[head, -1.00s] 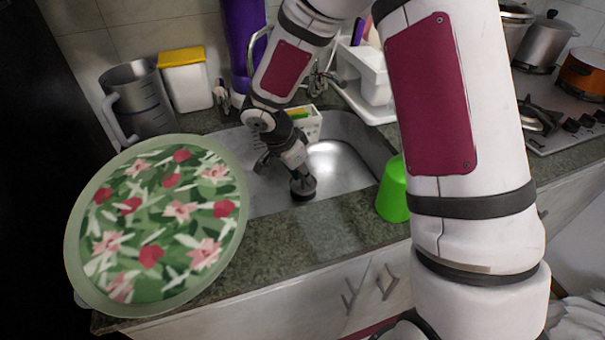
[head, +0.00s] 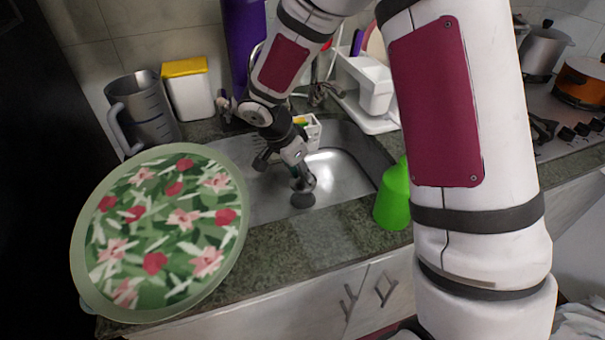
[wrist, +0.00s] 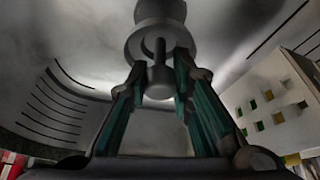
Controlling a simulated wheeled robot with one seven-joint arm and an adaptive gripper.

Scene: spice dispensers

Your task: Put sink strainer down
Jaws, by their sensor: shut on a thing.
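The sink strainer (head: 303,201) is a small grey round piece with a knob. In the head view it is just below my gripper (head: 301,183), near the front edge of the metal sink (head: 340,167). In the wrist view the two fingers of my gripper (wrist: 160,76) are shut on the knob of the strainer (wrist: 158,28), with its wider disc beyond the fingertips. I cannot tell whether its underside touches the sink floor.
A white holder with holes (wrist: 275,105) is at the sink's back. A large floral round lid (head: 160,235) covers the left counter. A jug (head: 140,110) and a yellow-lidded container (head: 188,95) stand behind.

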